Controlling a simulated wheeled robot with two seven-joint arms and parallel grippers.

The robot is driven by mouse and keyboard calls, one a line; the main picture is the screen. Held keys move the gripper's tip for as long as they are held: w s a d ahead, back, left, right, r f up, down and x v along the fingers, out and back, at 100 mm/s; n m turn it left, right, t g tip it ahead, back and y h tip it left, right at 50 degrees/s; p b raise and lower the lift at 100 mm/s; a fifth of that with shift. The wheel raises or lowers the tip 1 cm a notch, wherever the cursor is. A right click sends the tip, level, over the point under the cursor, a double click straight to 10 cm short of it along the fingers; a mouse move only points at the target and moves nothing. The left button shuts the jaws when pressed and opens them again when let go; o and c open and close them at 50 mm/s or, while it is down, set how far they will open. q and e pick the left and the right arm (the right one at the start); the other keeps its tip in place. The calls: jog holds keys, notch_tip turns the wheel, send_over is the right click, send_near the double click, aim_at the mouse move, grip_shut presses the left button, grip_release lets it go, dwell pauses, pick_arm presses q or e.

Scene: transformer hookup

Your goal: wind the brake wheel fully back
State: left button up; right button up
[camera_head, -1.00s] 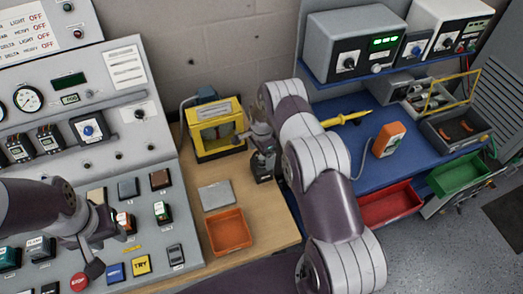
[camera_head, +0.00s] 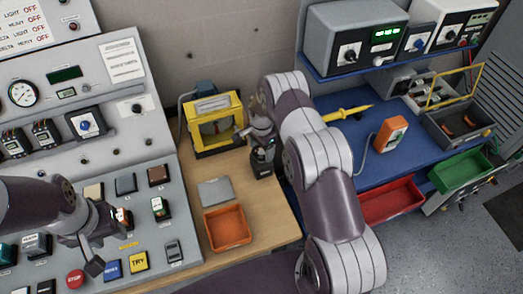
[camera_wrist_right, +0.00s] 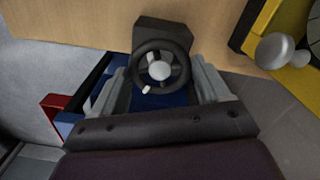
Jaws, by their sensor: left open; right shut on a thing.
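The brake wheel (camera_wrist_right: 148,82) is a small black handwheel with spokes, a pale hub and a short white knob at its lower left. It sits on a dark block (camera_head: 262,168) on the wooden bench. My right gripper (camera_wrist_right: 160,75) has its two grey fingers on either side of the wheel, shut on it; in the head view the right gripper (camera_head: 262,143) partly hides the wheel. My left gripper (camera_head: 106,240) is open and empty over the buttons of the grey console, apart from the wheel.
A yellow-framed device (camera_head: 214,128) stands just left of the wheel block. A grey plate (camera_head: 215,191) and an orange tray (camera_head: 228,230) lie in front. The grey console (camera_head: 140,150) fills the left. A blue bench (camera_head: 365,160) with an orange meter (camera_head: 390,137) is at the right.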

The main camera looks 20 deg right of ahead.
jog(key=n+b, duration=0.3)
jog(key=shift+w+f+n, duration=0.15)
jog(key=shift+n, duration=0.15)
jog(key=n+b, duration=0.3)
jog(key=n, duration=0.1)
jog(key=shift+n+b, duration=0.3)
jog(key=shift+b, duration=0.05)
jog(key=n+b, duration=0.1)
jog(key=n, duration=0.2)
jog(key=shift+r+b, duration=0.2)
jog(key=shift+b, duration=0.2)
jog(key=shift+r+n+b, duration=0.1)
jog(key=shift+n+b, duration=0.6)
jog(key=shift+n, duration=1.5)
jog(key=shift+n, duration=0.3)
jog(key=o, duration=0.8)
jog(key=shift+r, duration=0.1)
jog(key=shift+c, duration=0.2)
jog(key=shift+o, duration=1.4)
